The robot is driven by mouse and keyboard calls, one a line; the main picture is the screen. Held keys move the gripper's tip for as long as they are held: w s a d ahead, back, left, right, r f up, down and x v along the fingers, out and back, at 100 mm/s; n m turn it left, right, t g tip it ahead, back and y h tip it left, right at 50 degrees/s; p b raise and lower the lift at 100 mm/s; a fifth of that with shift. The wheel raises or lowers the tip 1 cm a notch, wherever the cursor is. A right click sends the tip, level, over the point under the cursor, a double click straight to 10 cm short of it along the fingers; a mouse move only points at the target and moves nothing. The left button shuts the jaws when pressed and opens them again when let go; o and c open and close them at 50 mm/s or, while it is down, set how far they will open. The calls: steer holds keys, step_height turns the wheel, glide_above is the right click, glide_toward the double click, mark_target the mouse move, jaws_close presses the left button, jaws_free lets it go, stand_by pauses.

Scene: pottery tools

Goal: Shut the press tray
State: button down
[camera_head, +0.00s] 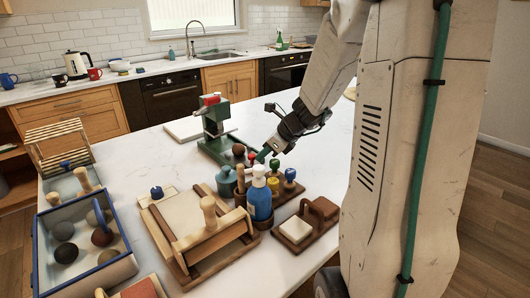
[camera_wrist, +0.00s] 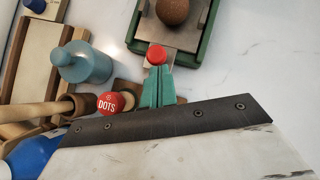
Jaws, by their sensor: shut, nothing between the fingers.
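The green press (camera_head: 214,128) with a red top stands on the white table. Its grey tray (camera_wrist: 187,30) lies in the green base (camera_wrist: 205,42) and carries a brown clay ball (camera_wrist: 172,11); the ball also shows in the head view (camera_head: 239,149). A red knob (camera_wrist: 157,54) is at the tray's near end. My gripper (camera_head: 262,155) is shut and empty, its teal fingertips (camera_wrist: 157,68) right at the knob in the wrist view. I cannot tell whether they touch it. How far the tray sticks out is unclear.
Close by stand a teal jar (camera_head: 226,181), a blue pump bottle (camera_head: 260,200) and stamps, one red and marked DOTS (camera_wrist: 110,103). A wooden slab frame (camera_head: 165,243) and a blue crate of balls (camera_head: 40,240) are at left. The table right of the press is clear.

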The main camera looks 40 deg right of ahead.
mark_target(243, 148)
steer(key=shift+w, duration=0.1)
steer(key=w, duration=1)
steer(key=shift+w+a, duration=0.2)
steer(key=shift+w+r, duration=0.1)
steer(key=shift+w, duration=0.3)
